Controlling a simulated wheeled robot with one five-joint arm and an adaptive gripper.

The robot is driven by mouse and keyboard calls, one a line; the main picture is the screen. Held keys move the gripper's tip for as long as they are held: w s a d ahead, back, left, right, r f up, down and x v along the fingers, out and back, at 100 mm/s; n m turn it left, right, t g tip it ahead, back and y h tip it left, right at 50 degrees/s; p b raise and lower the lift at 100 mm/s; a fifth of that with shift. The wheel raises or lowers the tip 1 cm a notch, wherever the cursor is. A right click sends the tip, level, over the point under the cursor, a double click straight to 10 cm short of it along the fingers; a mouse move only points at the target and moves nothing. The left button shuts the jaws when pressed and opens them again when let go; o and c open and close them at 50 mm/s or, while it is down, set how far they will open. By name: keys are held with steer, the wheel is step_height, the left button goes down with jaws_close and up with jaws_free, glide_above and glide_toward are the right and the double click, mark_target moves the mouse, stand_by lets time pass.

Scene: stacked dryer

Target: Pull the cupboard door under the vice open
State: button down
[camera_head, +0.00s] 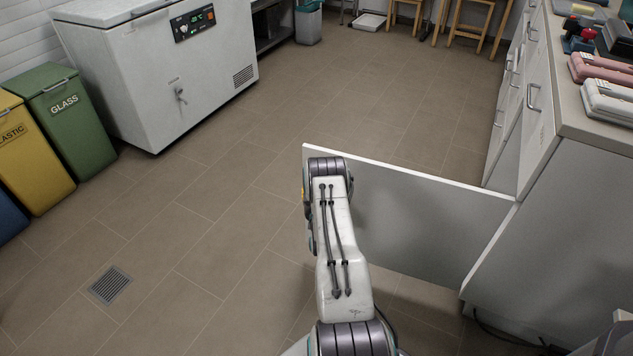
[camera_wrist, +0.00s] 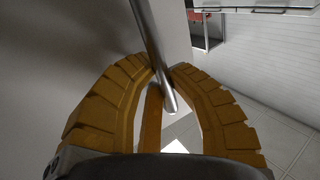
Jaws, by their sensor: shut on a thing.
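The cupboard door (camera_head: 420,222) is a pale grey panel standing wide open, swung out from the cabinet (camera_head: 560,240) across the floor, with its hinge side at the right. In the wrist view, its metal bar handle (camera_wrist: 152,38) runs between the yellow fingers of my gripper (camera_wrist: 163,75). The fingers are closed around the bar. In the head view my arm hides nearly all of the gripper and the handle at the door's free edge. A small blue and red device, seemingly the vice (camera_head: 578,40), stands on the worktop.
Other drawers and doors with bar handles (camera_head: 533,97) line the cabinet front. Pink and white cases (camera_head: 608,98) lie on the worktop. A white chest unit (camera_head: 160,75) and green (camera_head: 65,120) and yellow (camera_head: 28,155) bins stand at left. The tiled floor between is clear.

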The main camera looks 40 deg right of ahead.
steer(key=c, duration=1.1)
jaws_free()
steer(key=shift+v, duration=3.75)
